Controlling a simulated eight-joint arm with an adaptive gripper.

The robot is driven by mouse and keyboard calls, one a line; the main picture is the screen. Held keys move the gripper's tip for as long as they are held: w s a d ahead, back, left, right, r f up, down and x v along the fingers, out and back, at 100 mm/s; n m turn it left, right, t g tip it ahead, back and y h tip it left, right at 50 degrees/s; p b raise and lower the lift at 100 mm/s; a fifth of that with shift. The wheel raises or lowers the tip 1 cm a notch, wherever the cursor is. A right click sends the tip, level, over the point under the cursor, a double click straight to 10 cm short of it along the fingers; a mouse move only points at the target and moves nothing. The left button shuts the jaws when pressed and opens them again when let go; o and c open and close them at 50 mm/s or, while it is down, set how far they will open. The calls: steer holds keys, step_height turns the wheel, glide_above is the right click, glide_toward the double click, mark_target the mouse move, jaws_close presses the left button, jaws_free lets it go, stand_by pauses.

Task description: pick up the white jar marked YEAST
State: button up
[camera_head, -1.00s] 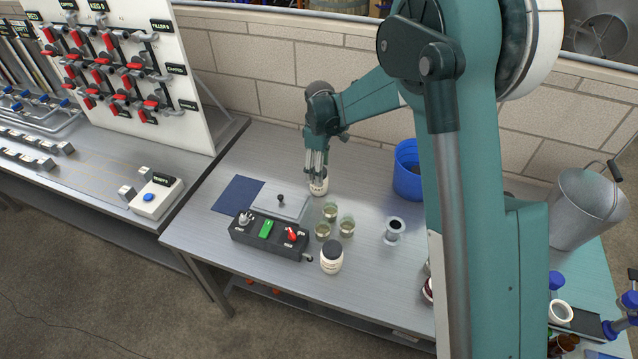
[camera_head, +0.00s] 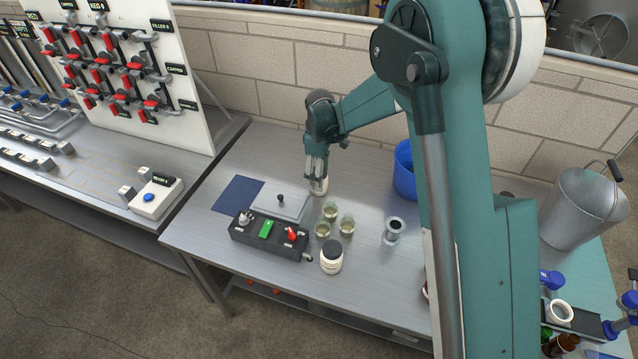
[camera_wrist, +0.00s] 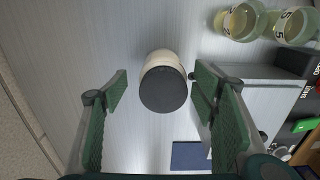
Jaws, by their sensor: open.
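A white jar with a dark lid (camera_head: 320,188) stands on the steel bench under my gripper (camera_head: 316,178), partly hidden by the fingers. In the wrist view the dark-lidded jar (camera_wrist: 163,85) lies between my two open fingers, with a gap on each side and no contact visible. A second white jar with a dark lid (camera_head: 331,259) stands nearer the front edge, well away from my gripper. The lettering on both jars is too small or hidden to read, so I cannot tell which is marked YEAST.
Several glass beakers (camera_head: 347,225) stand in front of my gripper. A black control box (camera_head: 270,236) and a dark blue mat (camera_head: 238,194) lie to the left. The brick wall is behind.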

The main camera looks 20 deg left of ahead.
steer(key=shift+s+f, duration=0.2)
steer(key=shift+f, duration=2.4)
steer(key=c, duration=1.1)
steer(key=shift+r, duration=0.2)
steer(key=shift+r, duration=4.85)
